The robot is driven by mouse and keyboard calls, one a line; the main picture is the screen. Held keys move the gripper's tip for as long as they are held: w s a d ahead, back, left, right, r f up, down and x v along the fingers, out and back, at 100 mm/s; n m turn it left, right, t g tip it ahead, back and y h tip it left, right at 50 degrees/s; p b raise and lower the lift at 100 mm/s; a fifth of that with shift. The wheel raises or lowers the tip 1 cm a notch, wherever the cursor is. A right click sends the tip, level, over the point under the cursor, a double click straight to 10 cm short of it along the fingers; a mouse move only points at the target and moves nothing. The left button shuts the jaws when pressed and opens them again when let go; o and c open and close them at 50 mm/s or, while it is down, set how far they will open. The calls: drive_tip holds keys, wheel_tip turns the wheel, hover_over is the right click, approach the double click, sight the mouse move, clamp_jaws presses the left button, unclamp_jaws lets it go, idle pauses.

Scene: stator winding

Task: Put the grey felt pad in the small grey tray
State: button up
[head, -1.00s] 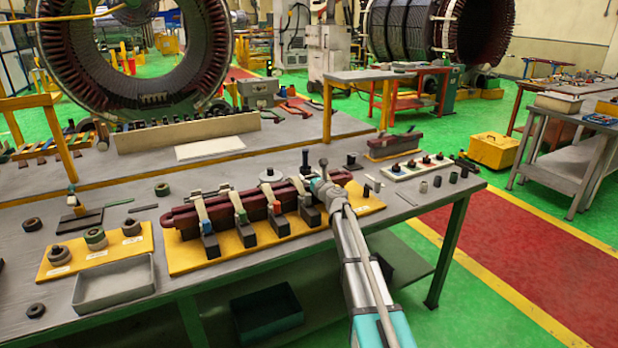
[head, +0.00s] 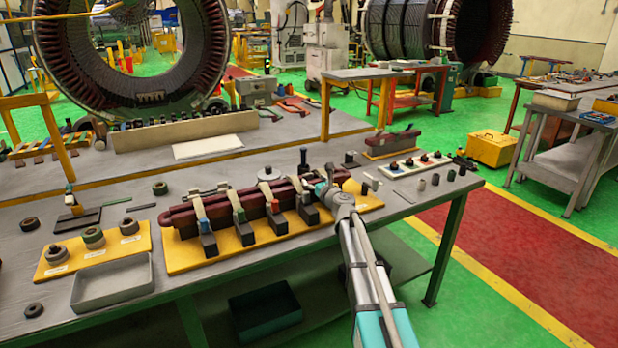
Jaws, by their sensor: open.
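The small grey tray (head: 140,291) is an open, empty rectangular box at the front left of the bench. I cannot surely pick out the grey felt pad; a small dark flat square (head: 350,165) lies behind my gripper, but its material is too small to tell. My gripper (head: 325,180) is open at the right end of the dark red coil (head: 185,218), far to the right of the tray. Its fingers are small here and partly lost against the coil, and no held thing shows.
The clamped coil sits on a yellow board (head: 190,262) between my gripper and the tray. A yellow board with several rings (head: 93,238) stands behind the tray. A white strip with knobs (head: 415,164) and small grey cylinders (head: 435,180) lie at the right.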

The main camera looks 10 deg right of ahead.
drive_tip(key=v, duration=0.9)
drive_tip(key=shift+a, duration=0.1)
idle(0.5)
drive_tip(key=s+a+f+n+g+y, duration=0.1)
drive_tip(key=s+a+n, duration=0.1)
drive_tip(key=n, duration=0.1)
drive_tip(key=s+a+f+n+g, duration=0.2)
drive_tip(key=n, duration=0.2)
drive_tip(key=s+a+f+n+g+y, duration=0.1)
drive_tip(key=s+a+n, duration=0.1)
drive_tip(key=a+n, duration=0.1)
drive_tip(key=shift+s+f+n+y, duration=0.15)
drive_tip(key=shift+f+n+y, duration=0.1)
drive_tip(key=shift+n+y, duration=0.05)
drive_tip(key=s+a+f+n+g+h, duration=0.1)
drive_tip(key=s+a+f+n+g, duration=0.2)
drive_tip(key=s+f+n+g, duration=0.5)
drive_tip(key=s+d+f+n+g+h, duration=0.2)
drive_tip(key=s+d+f+n+h, duration=0.1)
drive_tip(key=s+n, duration=0.4)
drive_tip(key=s+d+f+n+g+h, duration=0.2)
drive_tip(key=s+n, duration=0.4)
drive_tip(key=s, duration=0.5)
drive_tip(key=shift+s+d+f+n+g+h, duration=0.15)
drive_tip(key=shift+d+f+n+g+h, duration=0.35)
drive_tip(key=shift+h, duration=0.6)
drive_tip(key=shift+a, duration=0.1)
